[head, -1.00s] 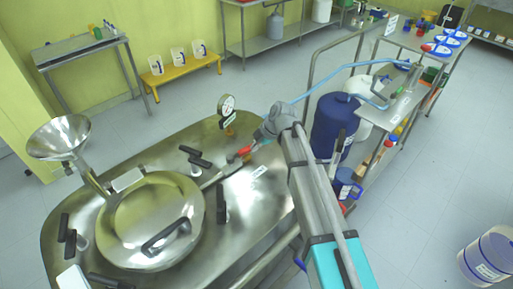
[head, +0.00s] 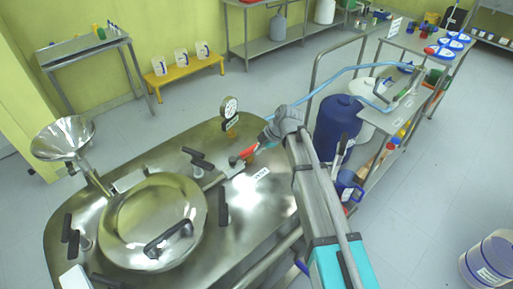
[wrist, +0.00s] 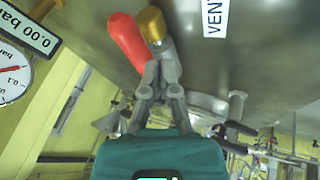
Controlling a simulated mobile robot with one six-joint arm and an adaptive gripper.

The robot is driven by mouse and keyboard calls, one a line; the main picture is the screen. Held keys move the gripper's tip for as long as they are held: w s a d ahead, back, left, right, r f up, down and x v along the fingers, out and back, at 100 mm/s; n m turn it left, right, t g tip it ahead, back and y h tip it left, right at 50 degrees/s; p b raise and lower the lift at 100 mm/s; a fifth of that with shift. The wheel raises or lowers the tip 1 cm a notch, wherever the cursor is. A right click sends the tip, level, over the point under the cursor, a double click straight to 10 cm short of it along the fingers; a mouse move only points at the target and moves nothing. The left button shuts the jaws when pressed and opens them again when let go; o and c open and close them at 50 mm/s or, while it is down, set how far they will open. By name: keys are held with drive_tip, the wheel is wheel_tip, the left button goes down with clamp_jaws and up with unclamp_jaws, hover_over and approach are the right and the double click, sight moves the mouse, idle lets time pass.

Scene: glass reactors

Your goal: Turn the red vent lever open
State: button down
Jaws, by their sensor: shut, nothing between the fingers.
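The red vent lever (wrist: 128,40) shows in the wrist view at the top, its handle slanting away from a brass valve fitting (wrist: 153,22). My gripper (wrist: 160,70) is shut, with its fingertips close beside the lever and just below the brass fitting. I cannot tell whether they touch. In the head view the red lever (head: 249,151) sits on the steel reactor lid (head: 245,205), partly covered by my gripper (head: 264,142). A white VENT label (wrist: 215,15) is right of the fitting.
A pressure gauge (head: 229,107) stands behind the lever; its display (wrist: 27,28) reads 0.00 bar. A round hatch (head: 150,222) with black handles and a steel funnel (head: 63,138) are to the left. A blue drum (head: 337,127) and a trolley stand right of my arm.

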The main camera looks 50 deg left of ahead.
drive_tip(key=d+p+v, duration=0.1)
drive_tip(key=p+v, duration=0.8)
drive_tip(key=v, duration=0.2)
drive_tip(key=shift+d, duration=0.15)
drive_tip(key=shift+r, duration=0.1)
idle(0.6)
drive_tip(key=w+d+f+m+t+h, duration=0.1)
drive_tip(key=w+d+m, duration=0.35)
drive_tip(key=d, duration=0.55)
drive_tip(key=w+d+m+t, duration=0.1)
drive_tip(key=w+d+m, duration=0.2)
drive_tip(key=d+m, duration=0.55)
drive_tip(key=w+d+f+m+t+h, duration=0.1)
drive_tip(key=w+d+m, duration=0.25)
drive_tip(key=d, duration=0.95)
drive_tip(key=s+d+m+h, duration=0.1)
drive_tip(key=s+d+m, duration=0.1)
drive_tip(key=d+m, duration=0.6)
drive_tip(key=s+d+m+h, duration=0.2)
drive_tip(key=d+m, duration=0.6)
drive_tip(key=d, duration=1.3)
drive_tip(key=shift+s+f+m, duration=0.15)
drive_tip(key=shift+s+m, duration=0.2)
drive_tip(key=shift+a, duration=0.1)
